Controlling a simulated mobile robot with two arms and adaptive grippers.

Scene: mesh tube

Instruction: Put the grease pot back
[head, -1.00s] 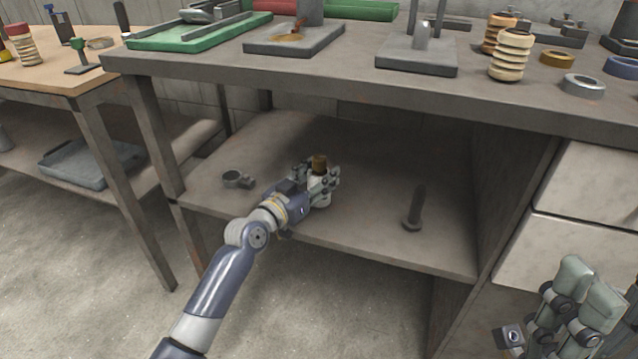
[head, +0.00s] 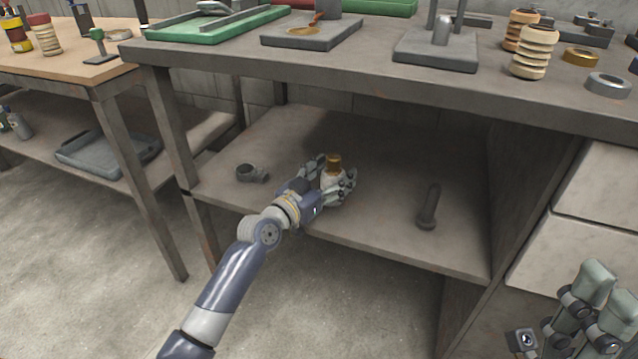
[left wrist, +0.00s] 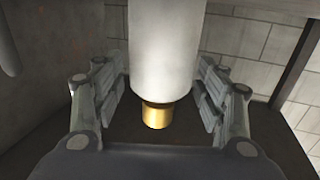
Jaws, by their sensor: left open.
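The grease pot (head: 333,179), a white cylinder with a brass-coloured cap, stands upright on the lower shelf (head: 385,215) of the workbench. My left gripper (head: 335,173) is open, with one finger on each side of the pot. In the left wrist view the pot's white body (left wrist: 165,50) lies between the spread fingers (left wrist: 160,95), with a visible gap on both sides. Its brass-coloured cap (left wrist: 157,115) points down in that picture. My right gripper (head: 597,305) is at the bottom right, away from the shelf, and its opening is unclear.
A grey ring-like clamp (head: 250,173) lies on the shelf left of my left gripper. A dark bolt-like part (head: 428,207) stands to the right. The bench top (head: 380,80) overhangs the shelf, and drawers (head: 570,250) close off its right side.

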